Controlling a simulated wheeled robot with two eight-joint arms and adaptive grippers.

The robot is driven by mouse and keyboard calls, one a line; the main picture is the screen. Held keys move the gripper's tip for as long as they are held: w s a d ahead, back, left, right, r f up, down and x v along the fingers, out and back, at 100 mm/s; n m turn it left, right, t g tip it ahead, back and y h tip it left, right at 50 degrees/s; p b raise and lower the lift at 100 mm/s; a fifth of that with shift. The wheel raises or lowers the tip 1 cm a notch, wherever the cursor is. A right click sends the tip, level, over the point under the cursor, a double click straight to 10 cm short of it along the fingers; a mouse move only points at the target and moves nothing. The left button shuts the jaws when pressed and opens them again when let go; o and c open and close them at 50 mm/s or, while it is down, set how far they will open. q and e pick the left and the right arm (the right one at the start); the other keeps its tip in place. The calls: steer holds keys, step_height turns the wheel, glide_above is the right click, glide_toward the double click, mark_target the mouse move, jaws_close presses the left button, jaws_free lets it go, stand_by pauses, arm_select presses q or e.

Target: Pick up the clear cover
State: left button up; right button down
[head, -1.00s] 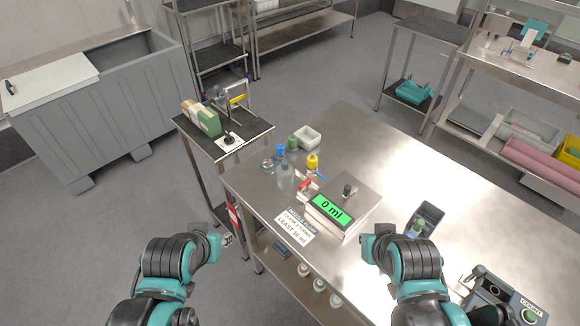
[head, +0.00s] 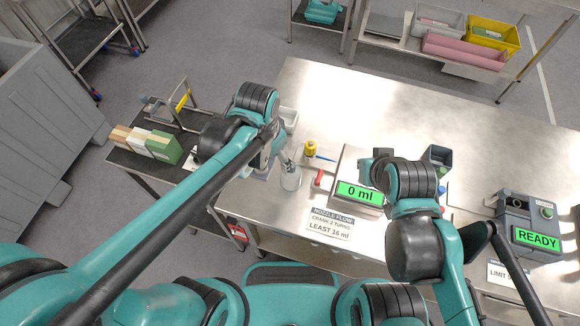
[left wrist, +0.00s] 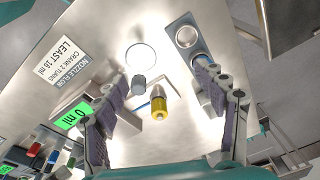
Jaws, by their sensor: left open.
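The clear cover (head: 291,180) is a see-through upright shape on the steel table in the head view, partly hidden by my left gripper. In the left wrist view a clear round outline (left wrist: 141,45) and a grey knob (left wrist: 138,86) below it seem to belong to it. My left gripper (head: 279,158) is close above and beside it. In the left wrist view its two fingers (left wrist: 165,88) are spread wide, with nothing held between them. My right gripper (head: 374,170) is over the table near the scale; its fingers are mostly hidden.
A yellow-capped bottle (head: 310,150) stands close by; it shows between the left fingers (left wrist: 159,106). A red-handled item (head: 318,180) and the "0 ml" scale (head: 360,193) are to the right. A "READY" device (head: 530,225) is farther right. The far tabletop is clear.

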mark_target(291, 174)
arm_select(q)
steer(key=d, duration=0.1)
steer(key=d+f+m+g, duration=0.1)
steer(key=d, duration=0.1)
steer(key=d+m, duration=0.1)
steer(key=shift+d+f+y, duration=0.3)
steer(key=shift+d+f, duration=0.1)
step_height(291, 174, down, 8)
steer(key=b, duration=0.2)
steer(key=shift+w+d+b, duration=0.1)
steer(key=shift+w+b, duration=0.05)
steer(key=shift+b, duration=0.15)
steer(key=c, duration=1.1)
